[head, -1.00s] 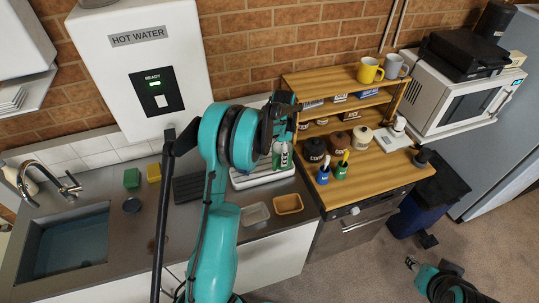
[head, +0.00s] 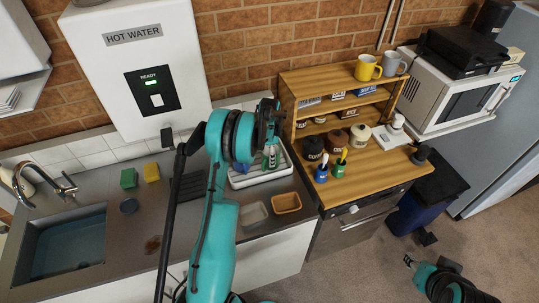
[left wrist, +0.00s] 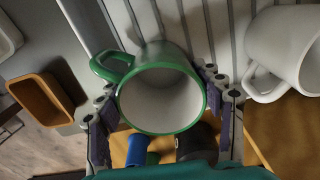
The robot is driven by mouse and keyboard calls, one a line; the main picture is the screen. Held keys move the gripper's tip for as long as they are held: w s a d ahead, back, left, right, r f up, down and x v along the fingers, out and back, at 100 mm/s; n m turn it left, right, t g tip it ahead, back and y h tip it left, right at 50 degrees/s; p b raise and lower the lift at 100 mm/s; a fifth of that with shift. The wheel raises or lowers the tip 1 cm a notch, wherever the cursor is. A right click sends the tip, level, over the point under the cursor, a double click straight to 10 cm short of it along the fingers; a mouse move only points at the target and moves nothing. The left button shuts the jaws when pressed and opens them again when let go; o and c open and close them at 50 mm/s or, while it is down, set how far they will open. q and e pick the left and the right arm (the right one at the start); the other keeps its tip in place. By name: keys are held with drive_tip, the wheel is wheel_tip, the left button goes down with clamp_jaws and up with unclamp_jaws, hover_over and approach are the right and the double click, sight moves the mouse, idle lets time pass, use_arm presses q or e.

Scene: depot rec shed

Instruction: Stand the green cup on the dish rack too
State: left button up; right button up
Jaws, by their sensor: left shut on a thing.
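The green cup (left wrist: 162,98) is between the fingers of my left gripper (left wrist: 164,112) in the left wrist view, its white inside facing the camera and its handle to the left. My left gripper (head: 270,140) is shut on it. In the head view, the green cup (head: 271,158) shows only partly below the gripper, over the white dish rack (head: 258,180). The rack's slats (left wrist: 185,22) lie behind the cup; I cannot tell whether the cup touches them. My right gripper (head: 410,261) is low at the right, away from the counter, too small to judge.
A white mug (left wrist: 283,52) is close to the cup's right in the left wrist view. A wooden shelf unit (head: 345,95) with jars and brush pots stands right of the rack. A tan tray (head: 287,203) and a grey tray (head: 253,214) lie in front. The sink (head: 65,245) is at the left.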

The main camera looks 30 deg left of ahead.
use_arm(q)
drive_tip(key=shift+f, duration=0.15)
drive_tip(key=o, duration=1.5)
drive_tip(key=shift+c, duration=0.2)
